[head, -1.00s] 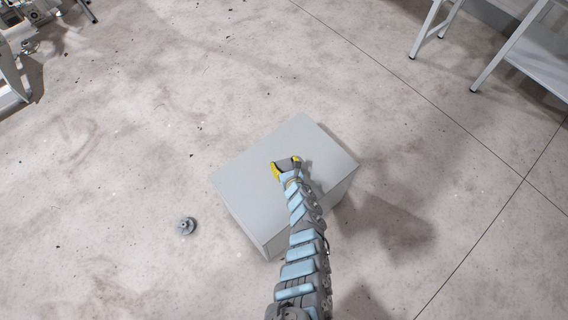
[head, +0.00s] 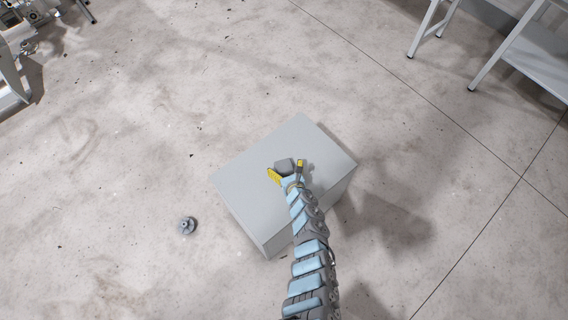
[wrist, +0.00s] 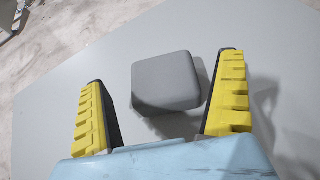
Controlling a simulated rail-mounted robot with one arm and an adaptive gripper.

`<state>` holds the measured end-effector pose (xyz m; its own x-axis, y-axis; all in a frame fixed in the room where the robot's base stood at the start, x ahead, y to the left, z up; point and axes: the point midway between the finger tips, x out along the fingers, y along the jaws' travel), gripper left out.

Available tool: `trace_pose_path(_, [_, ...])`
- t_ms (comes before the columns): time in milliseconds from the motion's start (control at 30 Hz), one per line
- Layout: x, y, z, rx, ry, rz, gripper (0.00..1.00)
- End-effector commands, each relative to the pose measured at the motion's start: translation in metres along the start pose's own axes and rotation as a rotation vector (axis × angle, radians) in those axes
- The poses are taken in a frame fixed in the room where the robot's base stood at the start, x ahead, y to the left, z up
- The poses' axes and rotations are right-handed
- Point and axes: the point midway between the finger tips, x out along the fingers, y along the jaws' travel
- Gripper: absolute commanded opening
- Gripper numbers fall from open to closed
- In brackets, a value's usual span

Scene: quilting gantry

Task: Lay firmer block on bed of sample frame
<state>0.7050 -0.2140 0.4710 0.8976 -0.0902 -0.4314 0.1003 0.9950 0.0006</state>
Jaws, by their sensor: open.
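A grey block with rounded edges (head: 284,166) shows over the top of a large pale grey box (head: 245,180). In the wrist view the block (wrist: 165,80) lies ahead of and between my fingertips, with a shadow beside it on the pale surface. It appears to rest on the box top. My gripper (head: 287,170) is open, its yellow-padded fingers apart on either side of the block's near end. In the wrist view there are gaps between the block and both fingers (wrist: 163,85). I cannot make out a separate sample frame or its bed.
A small grey round part (head: 188,226) lies on the concrete floor left of the box. White-legged tables (head: 515,50) stand at the upper right and machinery (head: 15,60) at the upper left. The floor around the box is mostly clear.

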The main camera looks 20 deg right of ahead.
Motion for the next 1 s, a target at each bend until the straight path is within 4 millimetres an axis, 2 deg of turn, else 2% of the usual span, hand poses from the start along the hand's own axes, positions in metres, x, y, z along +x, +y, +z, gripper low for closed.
trace_pose_path(1000, [-0.084,-0.001,0.000,0.000,0.001,-0.001,1.00])
